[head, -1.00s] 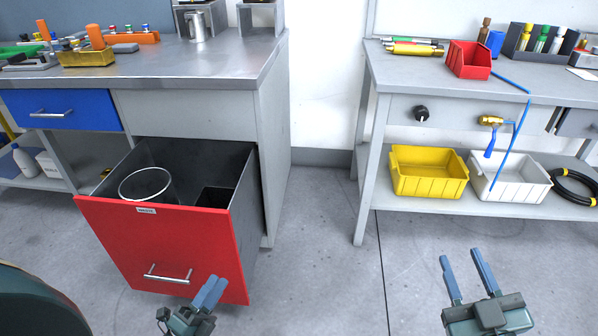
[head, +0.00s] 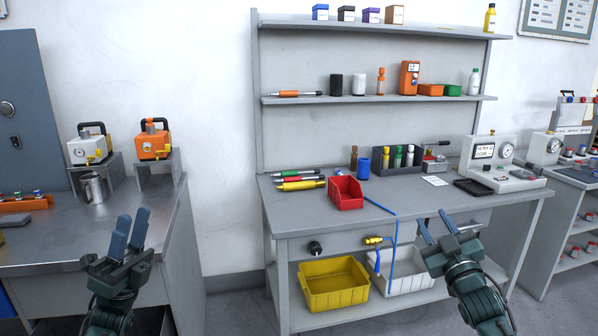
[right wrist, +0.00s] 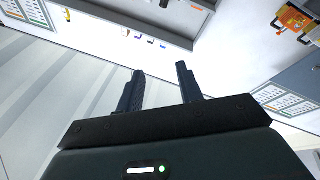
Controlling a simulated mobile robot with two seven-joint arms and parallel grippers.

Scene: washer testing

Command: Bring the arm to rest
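My left gripper (head: 134,212) is at the lower left of the head view, upright in front of the metal workbench (head: 150,222). Its two fingers lie close together with nothing visible between them. My right gripper (head: 429,216) is raised at the lower right, in front of the grey table (head: 300,216). Its fingers are apart and empty. In the right wrist view the same fingers (right wrist: 160,72) stand apart with nothing between them.
A red bin (head: 346,193) and pens lie on the grey table, with a gauge device (head: 497,165) at its right. A yellow bin (head: 333,286) and a white bin (head: 405,272) sit below. A metal mug (head: 93,188) stands on the workbench.

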